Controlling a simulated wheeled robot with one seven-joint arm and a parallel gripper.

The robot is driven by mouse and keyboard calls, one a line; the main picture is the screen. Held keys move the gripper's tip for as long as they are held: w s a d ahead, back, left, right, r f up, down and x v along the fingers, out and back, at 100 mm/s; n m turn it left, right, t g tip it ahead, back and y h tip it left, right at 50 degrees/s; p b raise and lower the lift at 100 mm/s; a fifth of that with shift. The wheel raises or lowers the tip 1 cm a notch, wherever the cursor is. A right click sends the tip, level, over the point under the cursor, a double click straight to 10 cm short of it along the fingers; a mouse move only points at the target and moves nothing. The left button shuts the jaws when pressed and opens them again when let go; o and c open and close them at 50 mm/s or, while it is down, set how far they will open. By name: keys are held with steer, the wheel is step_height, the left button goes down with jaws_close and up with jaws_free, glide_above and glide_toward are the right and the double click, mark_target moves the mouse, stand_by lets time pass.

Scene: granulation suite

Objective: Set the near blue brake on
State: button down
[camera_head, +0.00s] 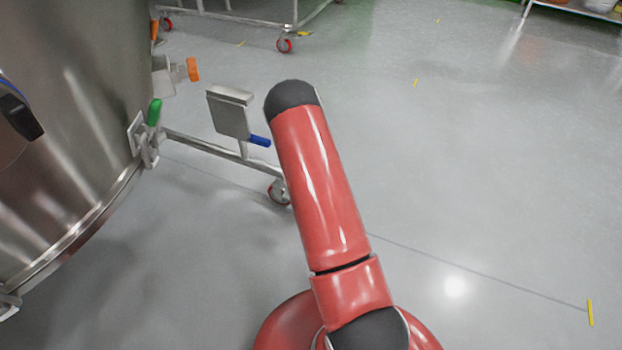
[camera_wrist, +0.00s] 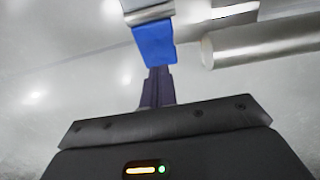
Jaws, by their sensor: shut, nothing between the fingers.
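The blue brake (camera_head: 260,141) is a short blue lever at the side of a metal frame, below a grey box, in the head view. It sticks out to the right and tilts slightly down, beside my arm. In the wrist view the blue brake (camera_wrist: 154,44) hangs from a metal part at the top. My gripper (camera_wrist: 159,75) is shut and empty, its dark fingertips right at the lever's lower end. I cannot tell whether they touch it. In the head view my gripper is hidden behind my red arm.
The frame's rail (camera_head: 205,149) and a castor (camera_head: 279,190) are close to my arm. An orange knob (camera_head: 193,69) and another wheeled frame (camera_head: 240,19) lie beyond. The floor at right is clear.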

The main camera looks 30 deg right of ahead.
step_height(320, 180, up, 10)
steer(key=w+d+p, duration=0.1)
steer(key=w+d, duration=0.1)
steer(key=d, duration=0.1)
steer(key=s+a+r+n+t+p, duration=0.1)
steer(key=a+r, duration=0.2)
steer(key=r, duration=0.5)
steer(key=s+a+r+p, duration=0.1)
steer(key=a+r, duration=0.2)
steer(key=r, duration=0.4)
steer(key=s+a+r+n+t+p, duration=0.1)
steer(key=s+a+r+n, duration=0.1)
steer(key=s+a+r, duration=0.45)
steer(key=s+a+r+n+t+p, duration=0.1)
steer(key=s+r+p, duration=0.15)
steer(key=r, duration=0.65)
steer(key=s+a+r+n+t+p, duration=0.1)
steer(key=s+a+r+n, duration=0.2)
steer(key=s, duration=0.8)
steer(key=s+a+r+n+t+p, duration=0.2)
steer(key=s+a+r, duration=0.3)
steer(key=s, duration=0.6)
steer(key=shift+a+r+n+h, duration=0.3)
steer(key=shift+r+n+h, duration=0.15)
steer(key=shift+n, duration=0.25)
